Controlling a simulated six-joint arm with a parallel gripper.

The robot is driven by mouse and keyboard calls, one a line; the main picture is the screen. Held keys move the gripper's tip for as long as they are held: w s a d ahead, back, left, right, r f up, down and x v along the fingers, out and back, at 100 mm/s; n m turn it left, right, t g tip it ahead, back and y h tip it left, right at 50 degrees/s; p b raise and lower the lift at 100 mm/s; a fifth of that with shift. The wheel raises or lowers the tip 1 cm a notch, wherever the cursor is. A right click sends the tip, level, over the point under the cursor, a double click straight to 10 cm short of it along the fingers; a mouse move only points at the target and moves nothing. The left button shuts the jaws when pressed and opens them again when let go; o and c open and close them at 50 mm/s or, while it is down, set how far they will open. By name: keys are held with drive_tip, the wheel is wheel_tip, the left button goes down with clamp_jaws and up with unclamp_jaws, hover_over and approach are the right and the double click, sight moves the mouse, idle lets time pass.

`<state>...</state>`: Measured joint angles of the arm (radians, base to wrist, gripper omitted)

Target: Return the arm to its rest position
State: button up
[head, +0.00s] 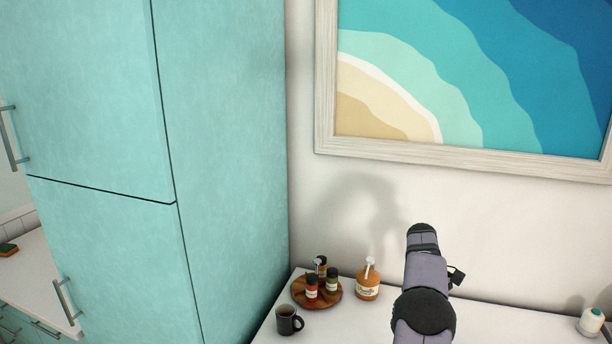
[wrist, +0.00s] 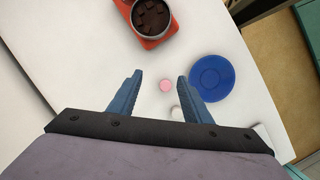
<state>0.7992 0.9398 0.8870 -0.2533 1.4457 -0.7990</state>
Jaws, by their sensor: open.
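My gripper (wrist: 158,86) shows in the wrist view with its two blue fingers apart and nothing between them. It hangs above a white surface (wrist: 75,50). In the head view, part of my arm rises in front of the wall at right of centre, and the gripper itself cannot be made out.
The head view shows a dark mug (head: 287,321), a wooden tray (head: 331,300) with bottles, a pump bottle (head: 367,284) and a tall teal cabinet (head: 225,150).

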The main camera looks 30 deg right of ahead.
drive_tip(key=w+a+r+t, duration=0.1)
drive_tip(key=w+a, duration=0.4)
drive_tip(key=a, duration=0.8)
drive_tip(key=s+a+f+t, duration=0.1)
drive_tip(key=s+a, duration=0.2)
drive_tip(key=a, duration=0.8)
drive_tip(key=s+a+t, duration=0.1)
drive_tip(key=s+a, duration=0.3)
drive_tip(key=a, duration=0.7)
drive_tip(key=s+a+f+y+b, duration=0.1)
drive_tip(key=s+a+f, duration=0.2)
drive_tip(key=s+a, duration=0.55)
wheel_tip(320, 180, down, 15)
drive_tip(key=d+b, duration=0.1)
drive_tip(key=b, duration=1.4)
drive_tip(key=shift+f+m, duration=0.15)
drive_tip(key=shift+m, duration=0.15)
drive_tip(key=shift+s, duration=0.1)
